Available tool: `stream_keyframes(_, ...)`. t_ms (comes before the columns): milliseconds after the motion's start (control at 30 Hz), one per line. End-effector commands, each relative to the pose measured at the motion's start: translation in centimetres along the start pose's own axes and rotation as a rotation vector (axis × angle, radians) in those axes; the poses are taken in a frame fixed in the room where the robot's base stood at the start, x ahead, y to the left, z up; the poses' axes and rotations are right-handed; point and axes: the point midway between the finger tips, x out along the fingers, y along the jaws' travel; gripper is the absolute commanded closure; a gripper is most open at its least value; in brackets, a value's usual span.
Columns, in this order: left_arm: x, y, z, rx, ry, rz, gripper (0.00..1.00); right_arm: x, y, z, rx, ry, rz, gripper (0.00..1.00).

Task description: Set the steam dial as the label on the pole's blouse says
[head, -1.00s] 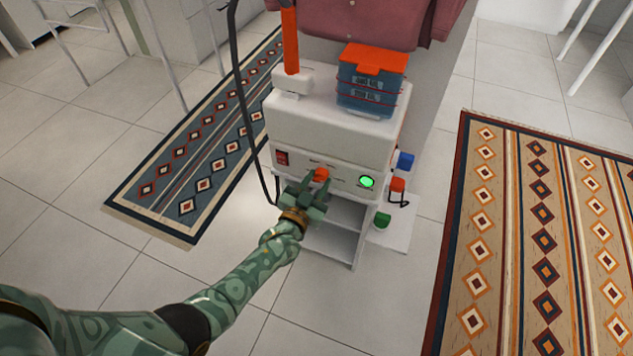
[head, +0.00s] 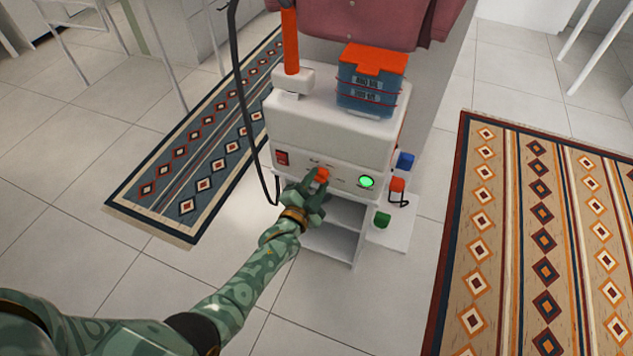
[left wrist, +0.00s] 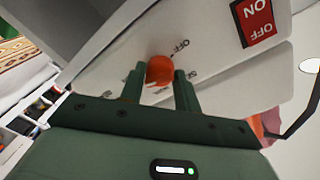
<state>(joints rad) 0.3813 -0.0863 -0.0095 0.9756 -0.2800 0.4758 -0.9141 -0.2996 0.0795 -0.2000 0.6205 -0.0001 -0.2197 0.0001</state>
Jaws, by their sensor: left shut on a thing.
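The orange steam dial (head: 322,175) sits on that panel. My left gripper (head: 316,182) is shut on the dial. In the left wrist view the dial (left wrist: 159,69) is between my two fingers (left wrist: 160,84), with an OFF mark printed beside it; other marks are partly hidden. The dial's exact setting cannot be told. The mauve blouse (head: 370,16) hangs at the top, cut off by the frame; no label on it is readable. My right gripper is not in view.
A red ON/OFF switch (head: 282,158) is left of the dial and a lit green lamp (head: 366,182) right. A blue tank with an orange lid (head: 372,80) and an orange pole (head: 290,42) stand on top. A black hose (head: 250,110) hangs left. Patterned rugs lie both sides.

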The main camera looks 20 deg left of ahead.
Motion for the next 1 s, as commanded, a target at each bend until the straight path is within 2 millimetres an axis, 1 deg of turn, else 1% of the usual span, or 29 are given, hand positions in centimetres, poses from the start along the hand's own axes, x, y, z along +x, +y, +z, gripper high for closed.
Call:
stream_keyframes(467,-0.1,0.1,0.2,0.013,-0.004,0.004,0.91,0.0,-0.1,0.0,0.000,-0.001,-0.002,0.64)
stream_keyframes(500,-0.1,0.1,0.1,0.013,-0.004,0.004,0.60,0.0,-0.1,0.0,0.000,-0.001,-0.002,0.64)
stream_keyframes(533,-0.1,0.1,0.1,0.013,-0.004,0.004,0.51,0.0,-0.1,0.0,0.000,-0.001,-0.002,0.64)
stream_keyframes(567,-0.1,0.1,0.1,0.013,-0.004,0.003,0.47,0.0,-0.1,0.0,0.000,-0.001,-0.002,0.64)
stream_keyframes(867,-0.2,0.0,0.0,0.012,-0.002,0.001,0.47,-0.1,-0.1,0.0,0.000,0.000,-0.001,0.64)
stream_keyframes(967,-1.1,-0.1,-0.1,0.011,-0.001,0.000,0.47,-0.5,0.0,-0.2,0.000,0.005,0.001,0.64)
stream_keyframes(1000,-1.7,-0.2,-0.2,0.011,-0.001,0.000,0.47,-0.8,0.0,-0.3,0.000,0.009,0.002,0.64)
